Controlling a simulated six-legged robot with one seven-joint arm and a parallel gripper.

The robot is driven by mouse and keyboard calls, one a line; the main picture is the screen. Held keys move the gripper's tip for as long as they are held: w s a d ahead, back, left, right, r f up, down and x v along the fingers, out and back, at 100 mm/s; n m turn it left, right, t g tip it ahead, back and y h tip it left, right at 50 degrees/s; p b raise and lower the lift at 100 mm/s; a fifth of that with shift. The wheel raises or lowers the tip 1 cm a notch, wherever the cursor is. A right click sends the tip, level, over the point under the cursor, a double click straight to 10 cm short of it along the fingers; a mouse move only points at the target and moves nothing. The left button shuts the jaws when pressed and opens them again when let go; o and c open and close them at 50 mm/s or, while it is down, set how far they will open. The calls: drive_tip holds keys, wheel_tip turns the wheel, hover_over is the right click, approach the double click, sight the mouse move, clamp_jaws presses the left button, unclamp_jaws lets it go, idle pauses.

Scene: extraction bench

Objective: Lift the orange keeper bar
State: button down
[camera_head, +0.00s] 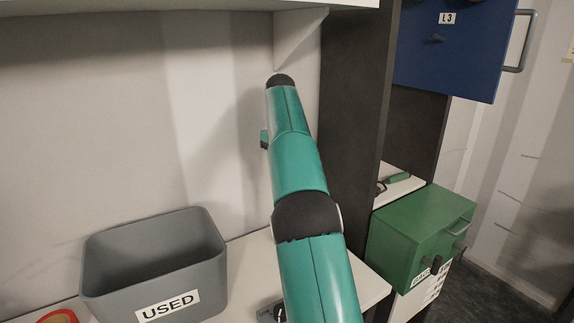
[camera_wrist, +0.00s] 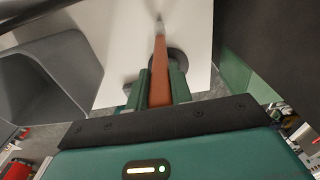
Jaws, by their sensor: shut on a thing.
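The orange keeper bar (camera_wrist: 160,62) shows in the wrist view as a narrow orange-brown strip with a grey tip at its far end. My gripper (camera_wrist: 161,88) is shut on it, with one green finger on each side of the bar. A dark round shape lies behind the bar, partly covered by it and the fingers. The near end of the bar is hidden by my gripper body. I cannot tell how far the bar is from the white surface. In the head view my own arm fills the middle, and the bar is not visible there.
A grey bin (camera_head: 154,254) labelled USED stands on the white bench at left; it also shows in the wrist view (camera_wrist: 42,78). A dark upright panel (camera_head: 352,115) stands close right of my arm. Further right are a green drawer box (camera_head: 405,238) and a blue cabinet door (camera_head: 455,50) marked L3.

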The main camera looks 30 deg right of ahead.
drive_tip(key=shift+f, duration=0.2)
drive_tip(key=c, duration=1.2)
unclamp_jaws()
drive_tip(key=shift+w, duration=0.1)
drive_tip(key=shift+c, duration=0.2)
drive_tip(key=shift+r, duration=0.1)
drive_tip(key=shift+r, duration=1.5)
drive_tip(key=s+a+r, duration=0.5)
drive_tip(key=s+r, duration=0.5)
drive_tip(key=s, duration=0.3)
drive_tip(key=shift+s, duration=0.15)
drive_tip(key=shift+a, duration=0.1)
